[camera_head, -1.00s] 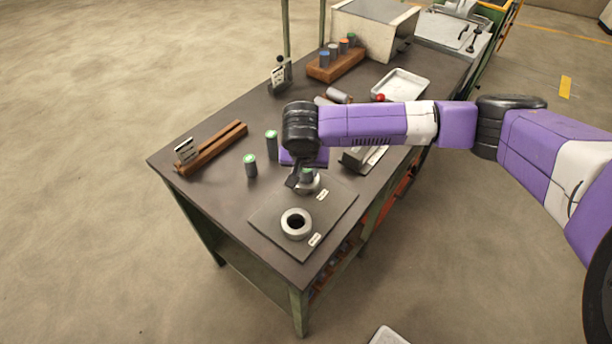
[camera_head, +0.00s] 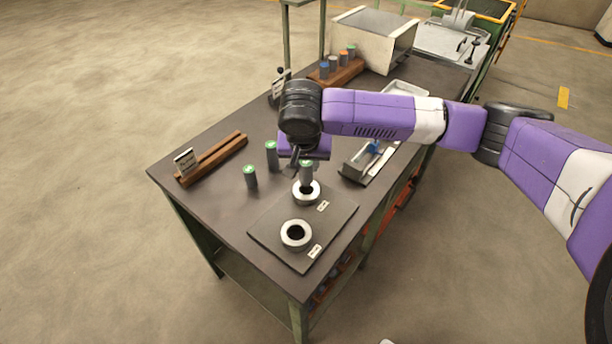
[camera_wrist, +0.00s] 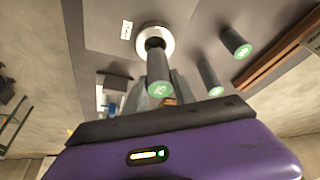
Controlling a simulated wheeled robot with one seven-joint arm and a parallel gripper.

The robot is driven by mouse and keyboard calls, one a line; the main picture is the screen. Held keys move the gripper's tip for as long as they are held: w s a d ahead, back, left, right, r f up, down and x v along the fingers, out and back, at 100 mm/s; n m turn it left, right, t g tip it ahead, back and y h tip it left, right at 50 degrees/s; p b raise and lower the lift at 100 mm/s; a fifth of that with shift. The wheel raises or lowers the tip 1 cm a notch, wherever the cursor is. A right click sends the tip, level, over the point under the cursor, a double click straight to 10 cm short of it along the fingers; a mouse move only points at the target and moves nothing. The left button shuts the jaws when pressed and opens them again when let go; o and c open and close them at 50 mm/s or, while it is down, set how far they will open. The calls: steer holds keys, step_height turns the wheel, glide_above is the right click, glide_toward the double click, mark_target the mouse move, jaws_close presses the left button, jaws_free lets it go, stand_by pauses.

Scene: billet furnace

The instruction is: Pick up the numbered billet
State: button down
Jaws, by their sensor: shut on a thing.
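My gripper (camera_head: 303,156) is shut on a grey billet (camera_head: 306,172) with a green numbered top. The billet is upright over the rear ring (camera_head: 306,193) on a dark plate (camera_head: 264,229). In the wrist view the held billet (camera_wrist: 157,72) shows a number on its green end, and the ring (camera_wrist: 154,40) lies just beyond its lower end. I cannot tell whether the lower end still sits inside the ring. Two more green-topped billets, a front one (camera_head: 250,177) and a rear one (camera_head: 271,155), stand to the left on the bench.
A second, empty-looking ring (camera_head: 296,235) lies on the plate's front part. A wooden rail (camera_head: 213,159) with a card is at the left. A rack of coloured-topped billets (camera_head: 337,73) and a metal box (camera_head: 375,40) stand at the back. A grey holder (camera_head: 360,165) is right of my gripper.

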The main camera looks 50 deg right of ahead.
step_height(320, 180, up, 13)
steer(key=b, duration=0.2)
steer(key=shift+f+b, duration=3.05)
steer(key=shift+f, duration=2.4)
steer(key=shift+d+r, duration=0.1)
steer(key=shift+r, duration=0.05)
